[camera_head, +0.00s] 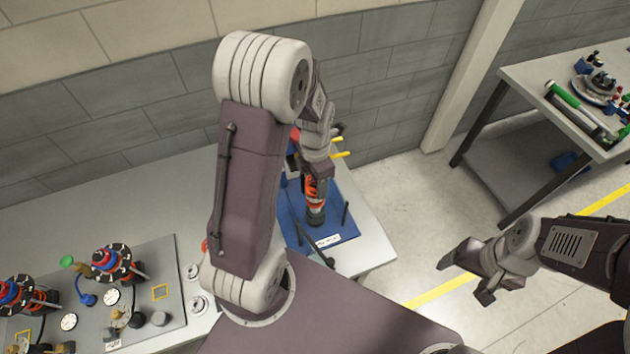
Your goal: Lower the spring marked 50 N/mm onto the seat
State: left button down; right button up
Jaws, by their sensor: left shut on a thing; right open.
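My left gripper (318,172) points down over the blue fixture plate (345,228) and is shut on an orange-red spring (315,192). The spring stands roughly upright, partly hidden by the gripper; any marking on it is too small to read. A dark round post or seat (315,216) is directly below the spring. I cannot tell whether the two touch. My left arm covers much of the fixture's left side. My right gripper (465,280) is open and empty, over the floor right of the table.
Dark pins rise from the blue plate, and a white label (327,241) lies near its front edge. A grey panel (160,290) with gauges and coil assemblies is at lower left. A second table (530,88) with tools stands far right. Floor between tables is clear.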

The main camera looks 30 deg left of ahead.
dwell(0.3)
pick_arm(q)
jog(key=shift+f+b, duration=1.65)
jog(key=shift+f, duration=0.7)
jog(key=shift+r+p, duration=0.1)
jog(key=shift+p, duration=0.2)
jog(key=shift+c, duration=2.2)
grip_release()
